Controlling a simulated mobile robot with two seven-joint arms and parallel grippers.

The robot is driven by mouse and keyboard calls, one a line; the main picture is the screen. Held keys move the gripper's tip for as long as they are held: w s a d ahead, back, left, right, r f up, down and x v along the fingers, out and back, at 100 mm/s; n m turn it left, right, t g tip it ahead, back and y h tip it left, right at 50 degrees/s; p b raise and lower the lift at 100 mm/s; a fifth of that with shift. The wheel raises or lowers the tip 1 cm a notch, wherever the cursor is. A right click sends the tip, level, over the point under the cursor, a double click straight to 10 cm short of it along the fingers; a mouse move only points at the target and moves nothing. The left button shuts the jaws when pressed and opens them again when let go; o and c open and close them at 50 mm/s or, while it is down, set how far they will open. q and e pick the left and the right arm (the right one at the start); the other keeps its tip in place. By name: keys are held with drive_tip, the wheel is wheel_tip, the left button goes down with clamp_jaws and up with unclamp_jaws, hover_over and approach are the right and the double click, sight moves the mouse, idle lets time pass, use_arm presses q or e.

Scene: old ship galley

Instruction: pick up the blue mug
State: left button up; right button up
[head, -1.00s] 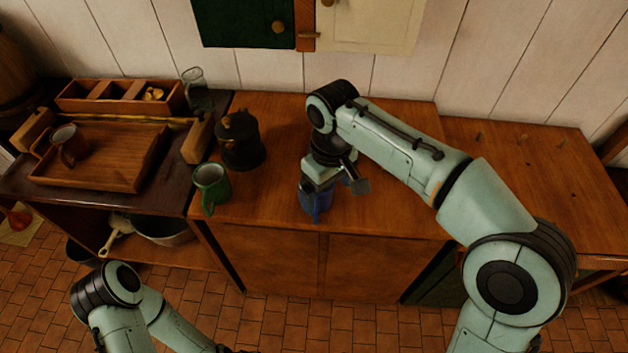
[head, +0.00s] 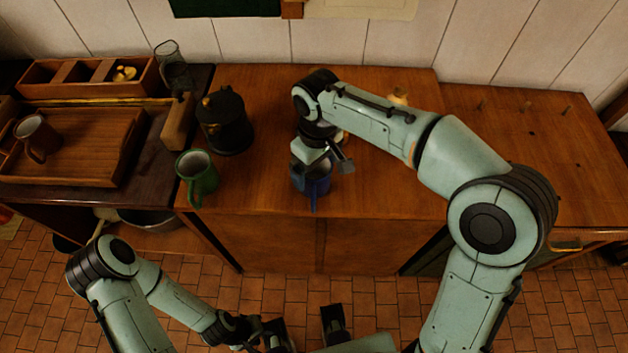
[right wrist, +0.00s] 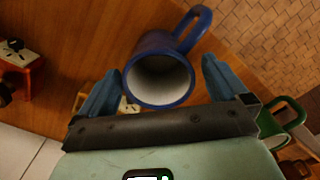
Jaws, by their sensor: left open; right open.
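The blue mug (head: 313,188) stands upright near the front edge of the wooden counter, partly hidden by my right gripper. In the right wrist view the mug (right wrist: 150,46) shows its pale, empty inside, with its handle pointing up and right. My right gripper (right wrist: 163,66) is open, one blue finger on each side of the mug, with visible gaps at both sides. In the head view the right gripper (head: 318,163) is right above the mug and its fingers are mostly hidden. My left gripper (head: 306,333) is open and empty, low in front of the counter.
A green mug (head: 197,178) and a black pot (head: 225,122) stand left of the blue mug. Further left are a wooden tray (head: 90,165) with a brown mug (head: 37,136) and a compartment box (head: 88,78).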

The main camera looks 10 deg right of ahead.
sight(317, 176)
drive_tip(key=f, duration=0.5)
drive_tip(key=shift+w+d, duration=0.1)
drive_tip(key=shift+w, duration=0.1)
drive_tip(key=shift+r, duration=0.1)
drive_tip(key=c, duration=0.9)
drive_tip(key=shift+c, duration=0.2)
drive_tip(key=shift+r, duration=0.1)
